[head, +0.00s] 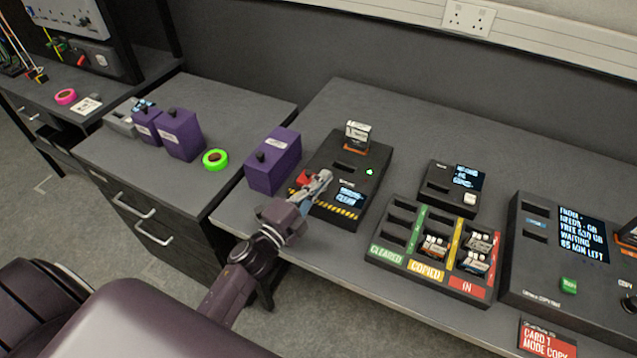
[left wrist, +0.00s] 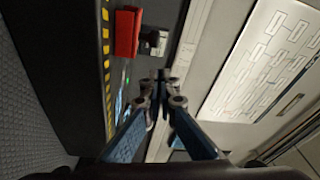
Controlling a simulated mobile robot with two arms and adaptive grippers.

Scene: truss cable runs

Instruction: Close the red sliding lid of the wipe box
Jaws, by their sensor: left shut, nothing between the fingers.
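The wipe box (head: 325,164) is a dark box with a yellow-black striped front edge, a small lit screen and a green light. Its red sliding lid (head: 304,178) shows at the box's left front. In the left wrist view the lid (left wrist: 128,33) is a red block at upper left, with a small dark and pale piece beside it. My left gripper (head: 325,176) is shut and empty over the front of the box, just right of the lid in the head view. It hides part of the box top there. Contact with the lid cannot be told. My right gripper is out of view.
A card (head: 357,135) stands upright at the back of the wipe box. A purple box (head: 274,163) stands close on its left. A sorting tray (head: 384,262) with cards and a small screen unit (head: 437,187) stand to the right. A copy station (head: 540,250) is farther right.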

